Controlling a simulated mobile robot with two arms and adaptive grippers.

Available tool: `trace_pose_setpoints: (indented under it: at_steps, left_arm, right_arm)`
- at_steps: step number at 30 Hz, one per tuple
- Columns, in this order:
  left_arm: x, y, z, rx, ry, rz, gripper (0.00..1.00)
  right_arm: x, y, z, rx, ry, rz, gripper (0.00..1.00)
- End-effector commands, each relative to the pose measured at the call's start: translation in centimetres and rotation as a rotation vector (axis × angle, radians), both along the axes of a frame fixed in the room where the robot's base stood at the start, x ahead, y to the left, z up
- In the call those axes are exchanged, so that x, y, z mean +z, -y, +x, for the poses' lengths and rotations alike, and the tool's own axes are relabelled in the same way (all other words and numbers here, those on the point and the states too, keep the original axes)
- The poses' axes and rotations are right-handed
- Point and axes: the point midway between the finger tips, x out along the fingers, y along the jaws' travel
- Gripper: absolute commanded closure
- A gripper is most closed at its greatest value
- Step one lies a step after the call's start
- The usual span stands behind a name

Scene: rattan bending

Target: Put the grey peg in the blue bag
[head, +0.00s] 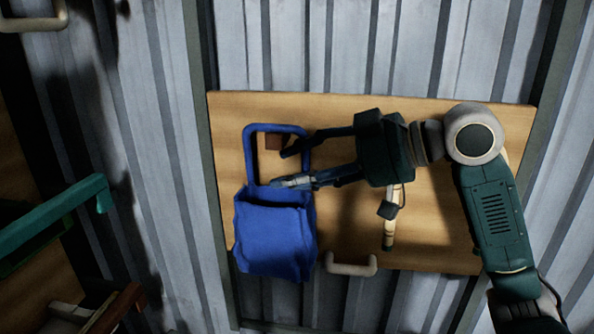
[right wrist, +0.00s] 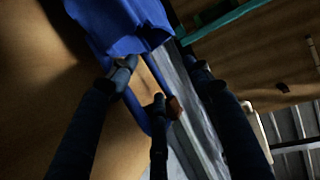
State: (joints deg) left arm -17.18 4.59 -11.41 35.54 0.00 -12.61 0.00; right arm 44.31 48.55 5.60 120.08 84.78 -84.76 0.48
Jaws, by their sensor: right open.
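The blue bag (head: 275,240) hangs by its looped handle (head: 250,150) on a wooden board, below a reddish-brown block (head: 272,142). My right gripper (head: 285,168) is open, its fingers pointing left across the handle loop, the lower fingertips just above the bag's mouth. The bag (right wrist: 125,25) also shows at the top of the right wrist view, beyond the fingers. A small greyish piece (head: 297,181) shows at the lower fingertips; I cannot tell whether it is the grey peg or part of a finger. The bag's inside is hidden. My left gripper is not seen.
The wooden board (head: 440,245) is on a corrugated metal wall. A pale upright stick (head: 389,232) is on it below my right gripper, and a whitish handle (head: 350,266) sits at its lower edge. A green bar (head: 55,212) juts in at the left.

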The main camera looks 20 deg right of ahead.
Motion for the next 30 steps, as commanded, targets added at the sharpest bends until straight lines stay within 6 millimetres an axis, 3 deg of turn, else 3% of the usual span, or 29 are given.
trace_pose_setpoints:
  at_steps: [8, 21, 30]
  left_arm:
    - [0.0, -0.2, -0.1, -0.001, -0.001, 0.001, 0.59]
    - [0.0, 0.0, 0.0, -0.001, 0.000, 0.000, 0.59]
    - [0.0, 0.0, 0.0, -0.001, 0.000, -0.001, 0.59]
  right_arm:
    - [0.7, 1.1, -1.0, -0.003, 0.003, 0.001, 0.49]
    - [3.9, 6.5, -6.9, -0.002, 0.000, 0.000, 0.49]
    - [4.6, 7.5, -8.1, 0.000, 0.000, 0.000, 0.49]
